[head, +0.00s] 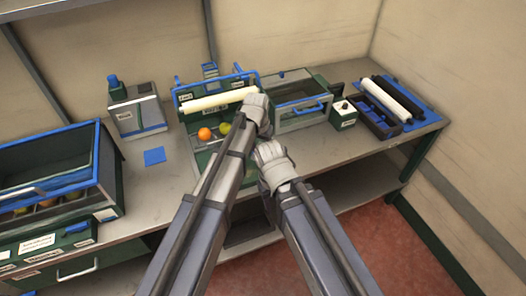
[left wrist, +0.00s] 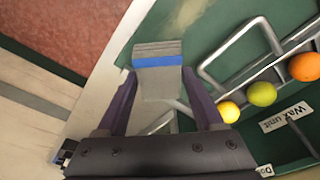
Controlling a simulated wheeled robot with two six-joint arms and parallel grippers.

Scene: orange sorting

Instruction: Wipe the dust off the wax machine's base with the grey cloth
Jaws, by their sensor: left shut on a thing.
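The wax machine (head: 216,84) stands on the bench in the head view, with a cream roller and blue frame. Its green base (left wrist: 222,20) fills much of the left wrist view, beside a "Wax unit" label (left wrist: 285,118). A pale dusty patch (left wrist: 189,12) lies on the base near the top. My left gripper (left wrist: 160,82) is shut on the grey cloth (left wrist: 158,52), a folded pad with a blue band, over the base's edge; I cannot tell whether it touches. My right gripper (head: 272,165) is near the bench's front edge, its jaws unclear.
An orange (left wrist: 305,66), a green fruit (left wrist: 262,93) and a yellow fruit (left wrist: 229,111) sit along the machine's metal rails. A glass-fronted bin (head: 300,100) stands right of the machine. A blue square (head: 154,156) lies on the bench to its left.

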